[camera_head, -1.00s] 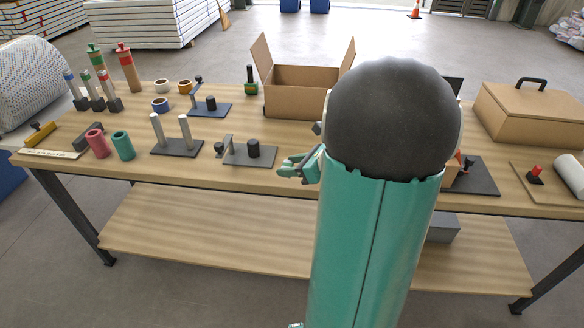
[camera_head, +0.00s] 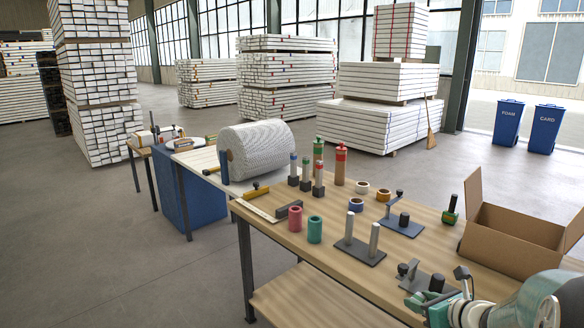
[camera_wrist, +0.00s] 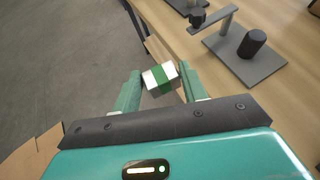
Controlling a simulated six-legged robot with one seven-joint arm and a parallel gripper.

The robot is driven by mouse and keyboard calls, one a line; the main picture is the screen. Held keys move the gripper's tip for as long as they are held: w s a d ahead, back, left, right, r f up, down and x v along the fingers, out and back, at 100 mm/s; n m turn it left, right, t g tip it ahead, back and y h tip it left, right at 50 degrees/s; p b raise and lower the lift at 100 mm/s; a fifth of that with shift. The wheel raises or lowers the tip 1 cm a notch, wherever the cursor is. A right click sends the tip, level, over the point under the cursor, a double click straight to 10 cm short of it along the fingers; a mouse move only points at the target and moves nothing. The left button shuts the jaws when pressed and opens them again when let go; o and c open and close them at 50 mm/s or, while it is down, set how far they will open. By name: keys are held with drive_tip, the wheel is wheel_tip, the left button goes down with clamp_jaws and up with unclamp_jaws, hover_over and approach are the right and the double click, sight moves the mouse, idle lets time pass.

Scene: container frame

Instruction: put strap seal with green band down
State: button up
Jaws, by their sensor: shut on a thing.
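The strap seal with green band (camera_wrist: 160,78) is a small pale block with a green stripe across its middle, in the wrist view. My gripper (camera_wrist: 157,90) is shut on it, with one teal finger at each side. In the picture the seal lies over the table's edge, with floor to its left; its height above the table cannot be told. In the head view my gripper (camera_head: 438,303) is at the lower right, by the bench's front side, and the seal cannot be made out there.
A grey plate with a black post (camera_wrist: 252,44) stands close right of the seal. The wooden bench (camera_head: 330,252) also holds a plate with two pale posts (camera_head: 360,241), pink and teal rolls (camera_head: 315,229), tape rolls, and an open cardboard box (camera_head: 505,240). Bare wood lies between these.

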drive_tip(key=w+a+f, duration=0.2)
drive_tip(key=a, duration=0.7)
drive_tip(key=w+a+f, duration=0.2)
drive_tip(key=w+a, duration=0.1)
drive_tip(key=a, duration=0.7)
drive_tip(key=shift+a, duration=0.2)
drive_tip(key=shift+w, duration=0.15)
